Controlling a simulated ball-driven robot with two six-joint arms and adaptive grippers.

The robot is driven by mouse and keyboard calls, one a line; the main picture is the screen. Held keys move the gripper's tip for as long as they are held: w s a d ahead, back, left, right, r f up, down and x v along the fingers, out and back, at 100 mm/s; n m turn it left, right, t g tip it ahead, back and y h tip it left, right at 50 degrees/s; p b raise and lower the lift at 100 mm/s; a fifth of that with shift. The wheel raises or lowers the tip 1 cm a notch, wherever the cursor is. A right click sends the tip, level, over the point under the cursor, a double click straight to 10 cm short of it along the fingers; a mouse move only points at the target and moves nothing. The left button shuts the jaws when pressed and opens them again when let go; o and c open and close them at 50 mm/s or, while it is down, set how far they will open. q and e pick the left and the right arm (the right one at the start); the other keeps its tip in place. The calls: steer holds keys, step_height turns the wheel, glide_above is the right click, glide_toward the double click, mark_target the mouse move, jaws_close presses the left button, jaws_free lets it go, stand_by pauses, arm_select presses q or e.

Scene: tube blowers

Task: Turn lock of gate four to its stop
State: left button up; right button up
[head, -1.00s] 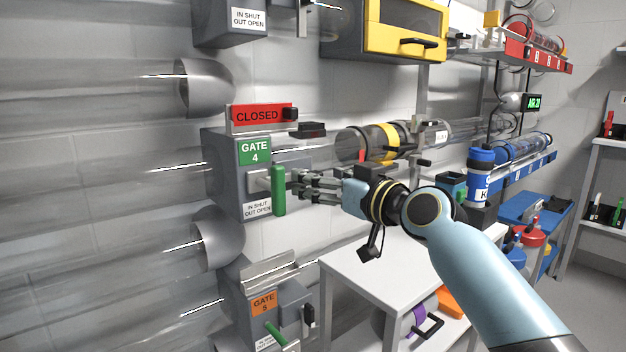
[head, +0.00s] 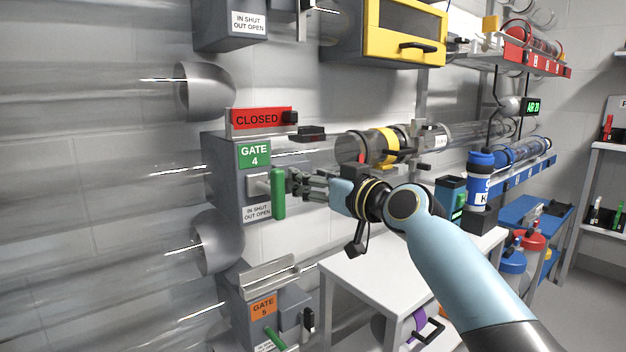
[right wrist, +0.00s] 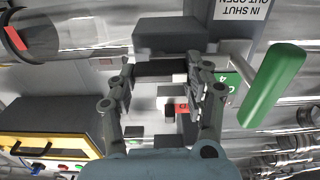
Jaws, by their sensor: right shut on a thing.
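The gate four box (head: 228,175) is on the left wall, with a green GATE 4 plate and a red CLOSED sign (head: 257,119) above it. Its green handle (head: 278,193) hangs upright on the front; it shows at the right in the right wrist view (right wrist: 273,86). My right gripper (head: 293,183) is at the box's right side, just right of the green handle. In the right wrist view its fingers (right wrist: 162,74) are shut on a dark bar-shaped lock (right wrist: 160,68) below a grey block. The fingers hide the lock in the head view. My left gripper is not in view.
Gate five (head: 262,310) with its green handle is below. A clear tube carrier with a yellow band (head: 386,144) is right of gate four. A white table (head: 372,275) stands below my right arm. A yellow-fronted cabinet (head: 408,30) hangs above.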

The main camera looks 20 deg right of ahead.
jaws_close()
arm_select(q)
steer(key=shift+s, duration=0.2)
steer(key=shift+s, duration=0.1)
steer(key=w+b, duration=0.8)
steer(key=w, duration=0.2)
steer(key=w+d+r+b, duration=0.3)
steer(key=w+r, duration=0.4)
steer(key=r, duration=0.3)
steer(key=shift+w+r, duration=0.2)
arm_select(e)
steer(key=shift+s+a+f+n, duration=0.1)
steer(key=shift+f+n, duration=0.05)
steer(key=shift+n, duration=2.9)
steer(key=shift+w+a+f+n, duration=0.1)
steer(key=shift+n, duration=2.9)
steer(key=shift+s+f+n, duration=0.1)
steer(key=shift+f+n, duration=0.05)
steer(key=shift+n, duration=2.9)
